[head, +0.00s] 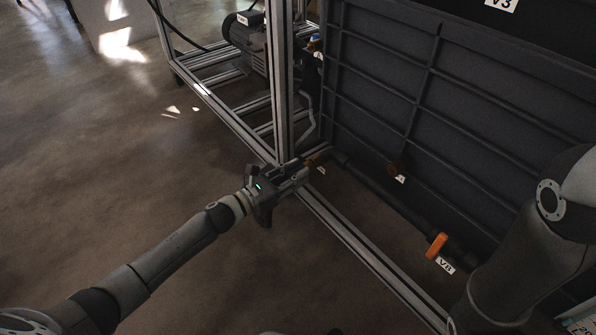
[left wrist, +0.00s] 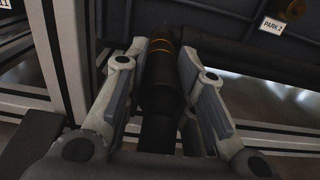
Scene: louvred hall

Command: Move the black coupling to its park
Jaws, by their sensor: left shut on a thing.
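My left gripper (head: 298,177) is at the lower rail of the metal frame, at the foot of its post. In the left wrist view its two fingers (left wrist: 165,72) are shut on the black coupling (left wrist: 158,92), a dark cylinder with thin brass-coloured rings near its far end. The coupling points away from the wrist, towards a dark pipe or wall part; I cannot tell whether it touches it. A white label reading PARK 2 (left wrist: 270,27) is at the upper right, beside a brown-orange part (left wrist: 296,8). My right gripper is out of view.
A dark ribbed tank wall (head: 480,120) fills the right side. Aluminium profile rails (head: 365,250) run along its front. An orange handle (head: 437,246) with a V8 label (head: 445,265) is low on the wall. A motor (head: 247,40) stands behind. The floor at left is clear.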

